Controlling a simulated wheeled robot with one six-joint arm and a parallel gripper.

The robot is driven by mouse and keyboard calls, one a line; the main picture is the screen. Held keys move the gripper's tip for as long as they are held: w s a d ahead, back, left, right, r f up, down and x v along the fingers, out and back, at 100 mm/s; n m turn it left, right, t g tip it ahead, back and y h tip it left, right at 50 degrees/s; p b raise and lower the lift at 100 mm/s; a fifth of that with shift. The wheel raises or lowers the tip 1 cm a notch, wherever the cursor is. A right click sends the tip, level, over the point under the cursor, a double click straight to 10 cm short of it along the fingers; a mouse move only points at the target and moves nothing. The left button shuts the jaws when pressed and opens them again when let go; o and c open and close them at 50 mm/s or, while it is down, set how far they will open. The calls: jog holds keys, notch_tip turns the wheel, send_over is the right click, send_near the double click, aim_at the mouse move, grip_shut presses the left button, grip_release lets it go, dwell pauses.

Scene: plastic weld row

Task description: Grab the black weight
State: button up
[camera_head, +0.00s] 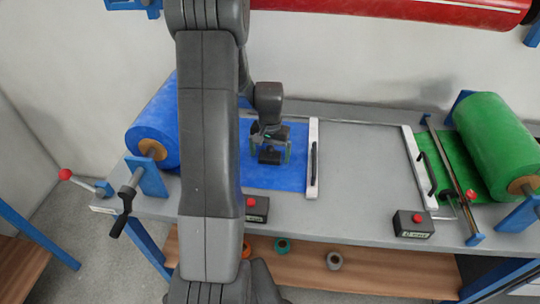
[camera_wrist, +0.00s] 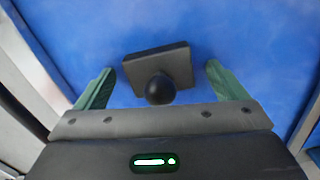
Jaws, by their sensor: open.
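The black weight (camera_wrist: 158,68) is a dark rectangular block with a round black knob on top. It rests on the blue plastic sheet (camera_wrist: 230,25). In the head view the weight (camera_head: 270,156) shows small on the blue sheet, left of the white clamp bar. My gripper (camera_wrist: 158,86) is open, with one green finger on each side of the weight. In the head view my gripper (camera_head: 271,150) is over the weight. The fingers look apart from it, with blue showing between. I cannot tell the exact height of the fingertips above the sheet.
A blue roll (camera_head: 152,128) is at the left of the grey table (camera_head: 360,150), a green roll (camera_head: 497,145) at the right. A white bar with a black handle (camera_head: 313,160) stands right of the weight. Black boxes with red buttons (camera_head: 413,224) sit on the front edge. The table's middle is clear.

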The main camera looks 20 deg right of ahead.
jog(key=shift+f, duration=0.2)
jog(key=c, duration=1.5)
